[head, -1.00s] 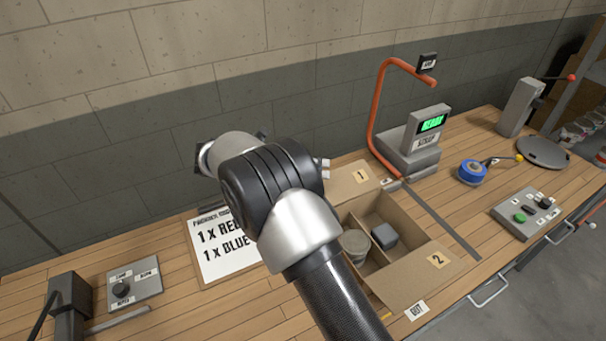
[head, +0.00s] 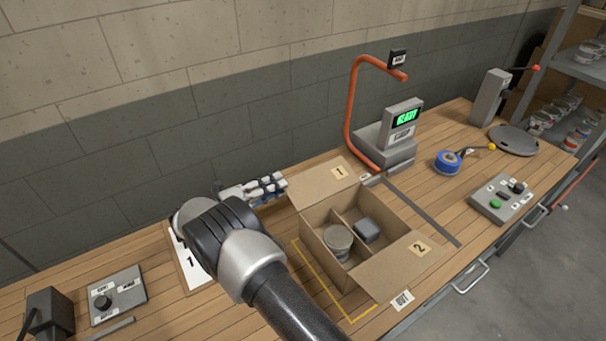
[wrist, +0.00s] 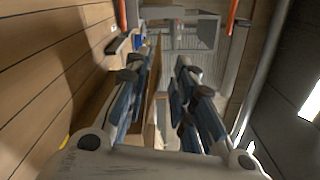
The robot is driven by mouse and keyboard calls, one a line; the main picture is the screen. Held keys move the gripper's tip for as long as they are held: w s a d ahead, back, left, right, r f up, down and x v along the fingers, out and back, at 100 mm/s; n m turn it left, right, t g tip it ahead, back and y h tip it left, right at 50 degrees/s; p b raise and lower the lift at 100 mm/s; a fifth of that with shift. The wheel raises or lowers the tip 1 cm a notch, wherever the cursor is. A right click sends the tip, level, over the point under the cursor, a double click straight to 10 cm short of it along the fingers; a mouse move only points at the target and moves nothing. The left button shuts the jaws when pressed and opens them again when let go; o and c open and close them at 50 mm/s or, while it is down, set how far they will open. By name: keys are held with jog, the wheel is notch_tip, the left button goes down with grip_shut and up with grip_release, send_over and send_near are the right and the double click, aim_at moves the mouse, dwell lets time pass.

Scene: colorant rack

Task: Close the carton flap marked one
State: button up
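The carton (head: 322,275) stands open on the bench in the head view. Its flap marked 1 (head: 318,183) is folded outward at the back. Its flap marked 2 (head: 402,268) is folded outward at the front right. A round can (head: 338,238) and a grey block (head: 367,229) sit in separate compartments. My gripper (head: 270,188) is just left of flap 1, pointing right towards it; whether it touches cannot be told. In the wrist view my gripper (wrist: 163,76) has its fingers apart, with nothing clearly held between them.
An orange curved post (head: 352,110) and a scale with a green display (head: 392,137) stand behind the carton. A blue tape roll (head: 447,162) and a button box (head: 503,200) lie to the right. A printed sheet (head: 190,262) is partly behind my arm. The wall is close behind.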

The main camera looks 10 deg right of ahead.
aim_at(303, 173)
jog(key=b+x, duration=0.1)
jog(key=x, duration=0.8)
jog(key=shift+w+d, duration=0.1)
jog(key=shift+d, duration=0.25)
jog(key=shift+c, duration=0.2)
grip_shut()
